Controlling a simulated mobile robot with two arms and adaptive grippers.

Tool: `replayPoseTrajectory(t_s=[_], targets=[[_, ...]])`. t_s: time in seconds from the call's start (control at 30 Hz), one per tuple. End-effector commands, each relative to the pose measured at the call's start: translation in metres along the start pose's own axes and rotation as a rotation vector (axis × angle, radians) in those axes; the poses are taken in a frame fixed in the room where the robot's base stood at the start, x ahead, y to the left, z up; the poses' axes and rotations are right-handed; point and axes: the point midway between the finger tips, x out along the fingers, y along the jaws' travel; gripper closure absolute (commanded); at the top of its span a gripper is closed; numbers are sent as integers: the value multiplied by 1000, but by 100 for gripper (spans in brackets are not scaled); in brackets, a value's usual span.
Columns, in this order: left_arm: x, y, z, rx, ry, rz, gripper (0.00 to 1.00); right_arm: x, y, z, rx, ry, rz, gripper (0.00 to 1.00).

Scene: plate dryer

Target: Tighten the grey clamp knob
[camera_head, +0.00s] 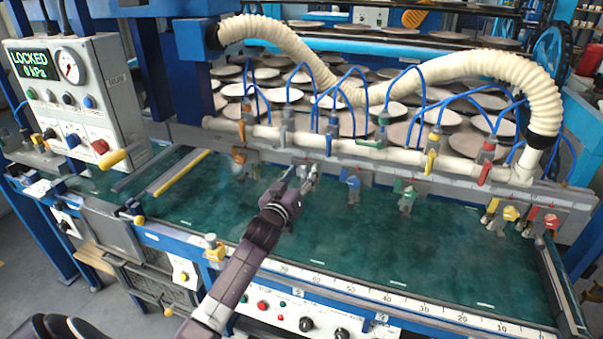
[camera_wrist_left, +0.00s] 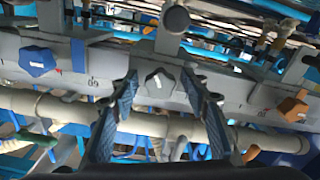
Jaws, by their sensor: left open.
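The grey clamp knob (camera_wrist_left: 160,80) is a lobed knob with a small white mark, on the metal rail in the left wrist view. It appears between the two fingers of my left gripper (camera_wrist_left: 160,92), with gaps on both sides. The gripper is open, and I cannot tell how far the fingertips are from the knob in depth. In the head view my left gripper (camera_head: 305,180) reaches the rail and mostly hides the grey knob. My right gripper is not in view.
A blue knob (camera_head: 351,183) and an orange knob (camera_head: 238,158) flank the grey one on the rail. A green knob (camera_head: 407,198) is farther right. A cream pipe (camera_head: 340,145) with valves and blue hoses runs above. The green bed (camera_head: 340,240) is mostly clear. A control box (camera_head: 80,100) stands left.

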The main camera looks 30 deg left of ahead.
Motion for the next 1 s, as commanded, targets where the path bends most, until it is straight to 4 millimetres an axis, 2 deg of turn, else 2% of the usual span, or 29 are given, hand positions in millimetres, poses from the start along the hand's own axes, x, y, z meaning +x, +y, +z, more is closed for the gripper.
replayPoseTrajectory(t_s=[0.07,0.47,0.77,1.0], targets=[[0,0,0,0,0,0,57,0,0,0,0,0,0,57],[0,0,0,0,0,0,100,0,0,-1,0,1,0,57],[0,0,0,40,0,0,100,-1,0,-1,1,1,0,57],[0,0,-1,178,0,-1,100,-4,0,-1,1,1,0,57]])
